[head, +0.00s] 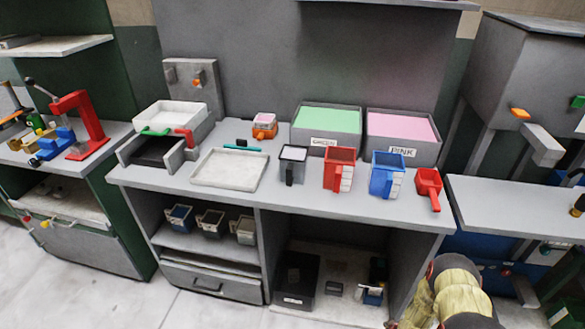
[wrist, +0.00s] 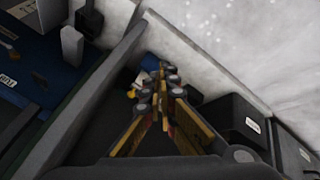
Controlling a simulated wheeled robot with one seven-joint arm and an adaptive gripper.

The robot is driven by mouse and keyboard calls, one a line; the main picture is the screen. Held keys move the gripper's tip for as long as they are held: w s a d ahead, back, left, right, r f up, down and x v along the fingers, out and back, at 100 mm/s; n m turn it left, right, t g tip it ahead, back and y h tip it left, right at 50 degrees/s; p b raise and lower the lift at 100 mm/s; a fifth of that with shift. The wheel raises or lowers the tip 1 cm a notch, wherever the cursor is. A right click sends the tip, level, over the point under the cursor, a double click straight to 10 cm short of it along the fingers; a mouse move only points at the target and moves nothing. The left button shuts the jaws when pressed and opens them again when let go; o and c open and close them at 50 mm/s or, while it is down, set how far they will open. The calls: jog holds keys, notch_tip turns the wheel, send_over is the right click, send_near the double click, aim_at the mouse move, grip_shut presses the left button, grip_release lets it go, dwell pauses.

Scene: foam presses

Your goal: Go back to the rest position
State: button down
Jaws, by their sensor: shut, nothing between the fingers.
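My gripper (wrist: 162,78) shows in the wrist view with its fingers together and nothing between them. It points down past a dark panel edge, with pale floor at the upper right. In the head view part of my arm (head: 445,295) stands at the bottom right, in front of the bench's right end. The gripper's fingertips cannot be made out in the head view. The gripper appears apart from the cups and bins on the bench top.
The grey bench (head: 240,190) carries a red cup (head: 338,168), a blue cup (head: 386,175), a red scoop (head: 429,188), a green-foam bin (head: 327,125) and a pink-foam bin (head: 402,130). Another table (head: 515,205) stands at the right. Floor is clear at the front left.

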jog(key=s+a+m+g+y, duration=0.1)
jog(key=s+a+m+g, duration=0.3)
jog(key=s, duration=0.8)
jog(key=s+a+r+m+g+p, duration=0.1)
jog(key=a+r+m+g, duration=0.15)
jog(key=r, duration=1.65)
jog(key=s+a+r+m+g+p, duration=0.1)
jog(key=a+r+p, duration=0.15)
jog(key=r, duration=1.65)
jog(key=s+a+r+t+p, duration=0.1)
jog(key=s+a+r+t, duration=0.1)
jog(key=r, duration=1.1)
jog(key=s+a+r+n+t+p, duration=0.1)
jog(key=s+a+r+t, duration=0.2)
jog(key=r, duration=0.9)
jog(key=s+a+r+n+t+p, duration=0.1)
jog(key=s+a+r, duration=0.4)
jog(key=r, duration=0.8)
jog(key=shift+a+r+t+y+p, duration=0.35)
jog(key=shift+a+t, duration=0.3)
jog(key=shift+a, duration=0.35)
